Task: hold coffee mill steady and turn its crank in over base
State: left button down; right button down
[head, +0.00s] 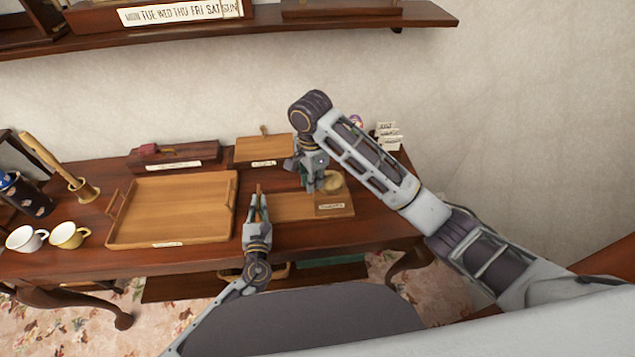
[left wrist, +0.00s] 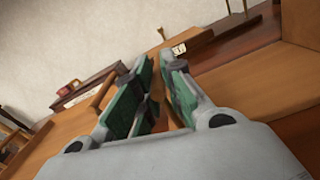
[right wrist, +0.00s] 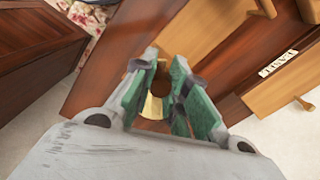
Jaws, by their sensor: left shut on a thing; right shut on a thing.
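The coffee mill (head: 333,184) stands on a wooden base (head: 290,207) at the right end of the table. Its pale brass top shows, and a small label is on the front. My right gripper (head: 313,180) is over the mill's left side, shut on a dark brown round piece (right wrist: 184,75) that looks like the crank's knob. A brass part (right wrist: 153,106) shows beyond its fingers in the right wrist view. My left gripper (head: 258,190) is at the base's left edge, shut on a brown wooden part; its fingers hide most of it.
A wooden tray (head: 125,242) with handles lies just left of my left gripper. A low wooden box (head: 262,151) stands behind the base, with white cards (head: 388,135) to its right. Two cups (head: 68,236) stand at the far left. A shelf (head: 250,28) runs above.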

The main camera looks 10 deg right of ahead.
pick_arm(q)
jog(key=shift+s+d+f, duration=0.15)
jog(key=shift+s+d, duration=0.05)
jog(key=shift+d, duration=0.1)
pick_arm(e)
jog(key=shift+w+a+r+m, duration=0.1)
jog(key=shift+w+a+m, duration=0.15)
jog(key=shift+w+m, duration=0.7)
jog(key=shift+w+a+f+m, duration=0.1)
jog(key=shift+w+a+m, duration=0.3)
jog(key=shift+m, duration=1)
jog(key=shift+w+a+r+m, duration=0.1)
jog(key=shift+w+m, duration=0.8)
jog(key=shift+m, duration=0.25)
jog(key=c, duration=1.5)
grip_release()
pick_arm(q)
jog(key=shift+f, duration=0.1)
jog(key=shift+a, duration=0.1)
pick_arm(e)
jog(key=shift+r, duration=0.2)
